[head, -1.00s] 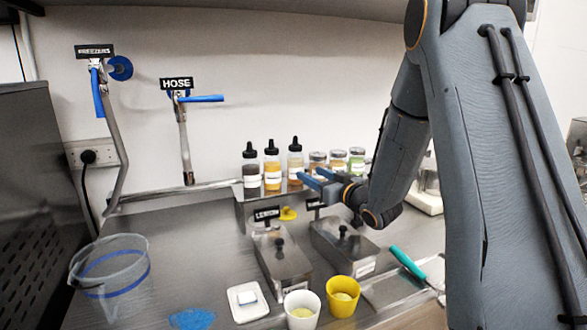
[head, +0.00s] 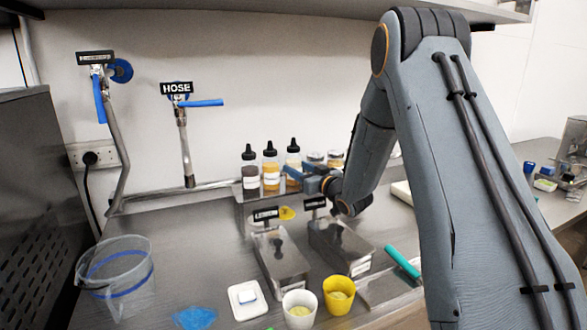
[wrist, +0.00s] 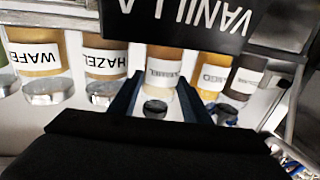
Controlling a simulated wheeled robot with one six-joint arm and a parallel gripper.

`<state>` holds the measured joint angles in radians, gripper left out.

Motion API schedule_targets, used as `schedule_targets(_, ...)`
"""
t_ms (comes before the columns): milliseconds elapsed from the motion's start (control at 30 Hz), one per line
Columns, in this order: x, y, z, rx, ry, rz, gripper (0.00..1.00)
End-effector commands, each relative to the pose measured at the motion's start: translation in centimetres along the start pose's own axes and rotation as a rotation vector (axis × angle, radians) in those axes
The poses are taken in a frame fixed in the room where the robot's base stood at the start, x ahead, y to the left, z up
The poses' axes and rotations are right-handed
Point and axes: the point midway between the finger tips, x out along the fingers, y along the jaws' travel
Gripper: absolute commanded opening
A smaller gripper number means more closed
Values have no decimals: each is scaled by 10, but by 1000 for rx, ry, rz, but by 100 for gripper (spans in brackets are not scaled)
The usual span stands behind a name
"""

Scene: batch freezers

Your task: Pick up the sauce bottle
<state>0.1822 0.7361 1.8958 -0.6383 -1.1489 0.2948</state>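Three sauce bottles with black nozzle caps stand in a row on the back ledge: a dark one (head: 250,172), an amber one (head: 271,168) and a pale one (head: 293,158). My gripper (head: 298,178) is at the pale bottle, its blue fingers covering that bottle's lower part. In the wrist view, which is upside down, the pale bottle (wrist: 163,76) shows between the two spread fingers, its label partly readable. A gap shows beside the left finger, so my gripper (wrist: 158,100) looks open around it. The amber bottle (wrist: 212,80) is close beside the right finger.
Lidded jars, including the hazel jar (wrist: 105,70), stand beside the pale bottle. Lidded metal bins (head: 280,265) with sign tags are in front of the ledge. A white cup (head: 300,308), yellow cup (head: 338,295) and clear jug (head: 117,275) stand nearer.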

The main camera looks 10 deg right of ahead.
Motion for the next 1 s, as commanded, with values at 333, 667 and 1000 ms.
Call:
schedule_targets(333, 0, 0, -2, -1, 2, 0, 21)
schedule_targets(667, 0, 0, -27, -2, 4, 0, 21)
schedule_targets(1000, 0, 0, -74, -3, 4, -1, 21)
